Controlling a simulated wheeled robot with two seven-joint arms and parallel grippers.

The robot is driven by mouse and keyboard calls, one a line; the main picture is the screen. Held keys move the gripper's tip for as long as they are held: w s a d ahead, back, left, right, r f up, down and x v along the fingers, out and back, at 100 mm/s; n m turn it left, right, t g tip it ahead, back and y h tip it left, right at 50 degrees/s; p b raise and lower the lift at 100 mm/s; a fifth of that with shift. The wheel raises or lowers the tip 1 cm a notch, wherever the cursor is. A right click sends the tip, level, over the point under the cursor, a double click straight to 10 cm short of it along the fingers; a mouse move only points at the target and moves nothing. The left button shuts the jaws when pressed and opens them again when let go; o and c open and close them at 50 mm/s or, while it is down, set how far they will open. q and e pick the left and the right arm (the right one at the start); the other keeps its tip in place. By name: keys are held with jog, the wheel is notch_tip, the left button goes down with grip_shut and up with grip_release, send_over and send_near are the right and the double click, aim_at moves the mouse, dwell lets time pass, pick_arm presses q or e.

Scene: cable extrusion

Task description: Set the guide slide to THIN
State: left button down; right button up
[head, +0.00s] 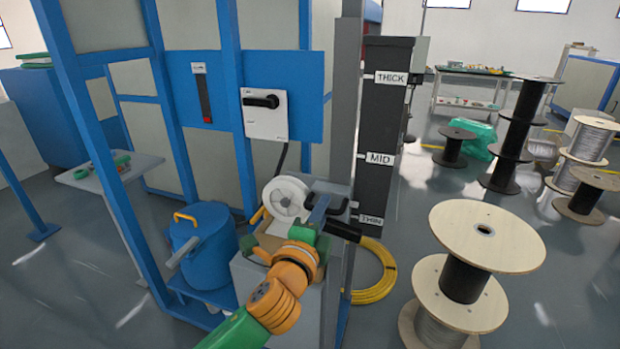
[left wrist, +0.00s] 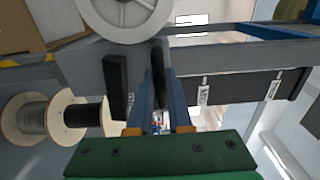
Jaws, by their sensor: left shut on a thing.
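The guide slide's dark upright post (head: 378,130) stands right of centre, with white labels THICK (head: 390,78) at the top, MID (head: 380,159) lower and THIN (head: 371,220) near the bottom. A black handle (head: 337,206) sits beside the post at about the height of the THIN label. My left gripper (head: 318,208) is at this handle. In the left wrist view its blue fingers (left wrist: 165,100) are closed around a dark upright bar (left wrist: 158,62); the fingers hide part of it. A black block (left wrist: 117,88) is just left of the fingers. My right gripper is not in view.
A white reel (head: 286,198) is close left of my left gripper. A grey metal upright (head: 344,110) stands by the post. A blue drum (head: 203,240), a yellow hose coil (head: 380,275) and large cable spools (head: 486,235) stand on the floor around.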

pick_arm(q)
jog(key=shift+f+b, duration=1.35)
jog(key=shift+f, duration=0.75)
jog(key=c, duration=0.7)
grip_release()
jog(key=shift+r, duration=0.15)
jog(key=p+v, duration=0.3)
jog(key=v, duration=0.5)
jog(key=shift+r+p, duration=0.1)
jog(key=shift+p, duration=0.2)
